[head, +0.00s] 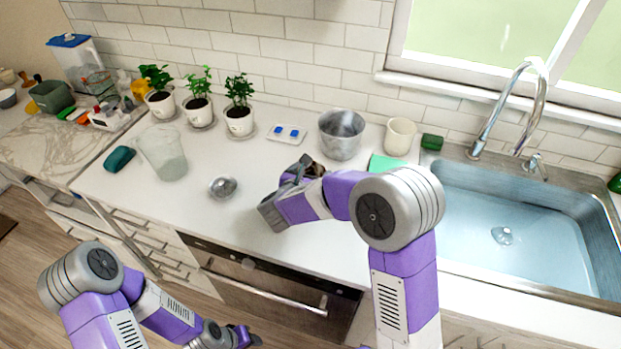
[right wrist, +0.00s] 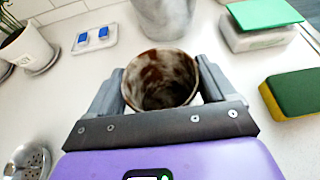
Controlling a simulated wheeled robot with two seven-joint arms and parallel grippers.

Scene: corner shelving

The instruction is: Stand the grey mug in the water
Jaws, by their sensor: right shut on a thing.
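The grey mug (right wrist: 160,80), stained brown inside, stands between the two fingers of my right gripper (right wrist: 161,92) in the right wrist view, mouth showing. The gripper is shut on it. In the head view my right gripper (head: 299,172) is over the counter in front of the metal pot, and the mug is mostly hidden there by the gripper and arm. The water (head: 500,235) lies in the steel sink (head: 585,228) at the right, with a drain showing through it. My left gripper (head: 240,337) is low at the bottom, away from the counter; its jaw opening is unclear.
A metal pot (head: 341,138), a cream cup (head: 400,137), a green-lidded box (right wrist: 262,28) and a green-yellow sponge (right wrist: 295,96) are near the right gripper. A metal strainer (head: 222,187) and glass jug (head: 163,153) stand left. The faucet (head: 540,95) arches over the sink's back.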

